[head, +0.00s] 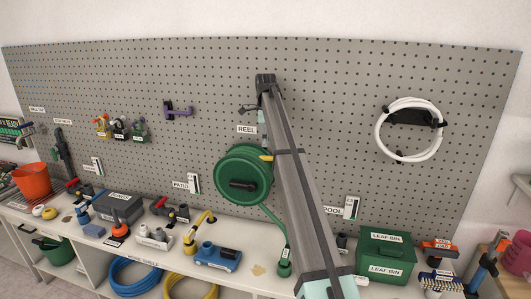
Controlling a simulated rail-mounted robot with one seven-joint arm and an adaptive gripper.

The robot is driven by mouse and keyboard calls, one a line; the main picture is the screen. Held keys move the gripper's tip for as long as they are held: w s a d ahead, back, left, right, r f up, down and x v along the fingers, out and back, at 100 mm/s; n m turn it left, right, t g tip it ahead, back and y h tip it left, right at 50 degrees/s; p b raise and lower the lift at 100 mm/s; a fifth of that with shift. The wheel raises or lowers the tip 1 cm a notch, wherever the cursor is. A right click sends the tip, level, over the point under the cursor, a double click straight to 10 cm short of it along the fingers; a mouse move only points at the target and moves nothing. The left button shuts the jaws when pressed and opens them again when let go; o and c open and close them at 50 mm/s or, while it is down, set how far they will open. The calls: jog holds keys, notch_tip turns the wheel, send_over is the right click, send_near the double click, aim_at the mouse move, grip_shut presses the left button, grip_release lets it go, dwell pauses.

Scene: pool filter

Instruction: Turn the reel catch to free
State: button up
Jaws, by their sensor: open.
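The green hose reel (236,182) is mounted on the pegboard, left of my arm, with a dark bar across its middle. A small yellow piece (266,158) sits at its upper right rim, beside my arm; it may be the catch, and its setting is too small to read. A label reading REEL (246,129) is above the reel. My gripper (246,109) shows as a small dark shape, partly hidden behind my arm, above that label. It is open, apart from the reel, and nothing shows in it.
A purple bracket (179,110) is on the board to the left, and a coiled white hose (381,139) hangs to the right. The bench below holds a green leaf bin (386,258), a blue pump-like unit (218,257) and several fittings. The board around my gripper is mostly bare.

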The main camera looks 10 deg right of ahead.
aim_at(265, 156)
notch_tip(265, 156, down, 7)
jog(key=shift+p, duration=0.9)
grip_shut()
